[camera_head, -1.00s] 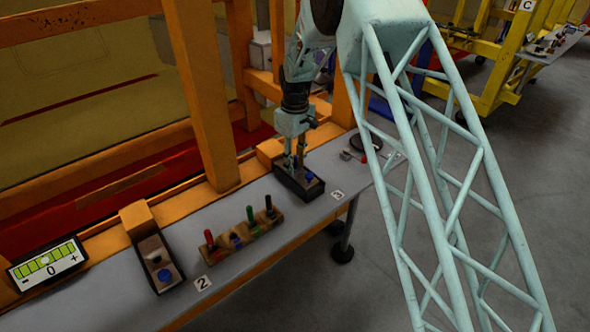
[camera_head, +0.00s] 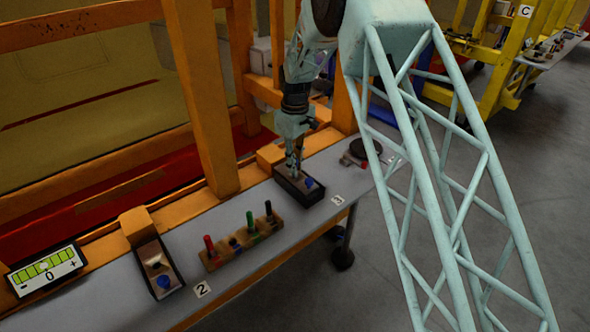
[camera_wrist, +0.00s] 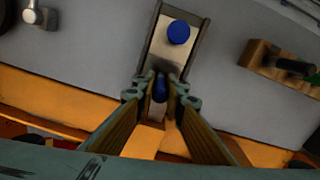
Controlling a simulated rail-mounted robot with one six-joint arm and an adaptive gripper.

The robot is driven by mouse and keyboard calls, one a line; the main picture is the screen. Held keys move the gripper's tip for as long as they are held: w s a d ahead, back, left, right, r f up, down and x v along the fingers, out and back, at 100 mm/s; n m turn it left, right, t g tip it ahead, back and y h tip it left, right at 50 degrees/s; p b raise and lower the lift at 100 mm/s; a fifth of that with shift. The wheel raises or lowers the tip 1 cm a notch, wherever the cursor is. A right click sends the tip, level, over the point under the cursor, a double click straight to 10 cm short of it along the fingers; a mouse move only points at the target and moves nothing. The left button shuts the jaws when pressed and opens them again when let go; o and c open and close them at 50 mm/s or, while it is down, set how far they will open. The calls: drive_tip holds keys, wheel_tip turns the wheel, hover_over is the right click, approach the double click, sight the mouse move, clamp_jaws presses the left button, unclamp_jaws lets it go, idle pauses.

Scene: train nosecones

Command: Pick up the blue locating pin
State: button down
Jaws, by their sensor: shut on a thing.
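My gripper (camera_head: 294,170) is over the dark-edged box (camera_head: 287,191) by the number 3 plate. In the wrist view the fingers (camera_wrist: 160,90) are closed around the blue locating pin (camera_wrist: 160,87), whose top shows between the fingertips. The pin is at the end of the box away from the round blue button (camera_wrist: 178,32). The button also shows in the head view (camera_head: 309,182). The pin's lower part is hidden, so I cannot tell whether it is still seated in the box. In the head view the fingers hide the pin.
A wooden rack (camera_head: 212,262) with red, blue, green and black pins stands left of the box. A second box (camera_head: 158,268) with a blue button is farther left, beside a gauge display (camera_head: 46,268). A dark round object (camera_head: 364,149) lies to the right.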

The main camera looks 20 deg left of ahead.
drive_tip(key=shift+r, duration=4.25)
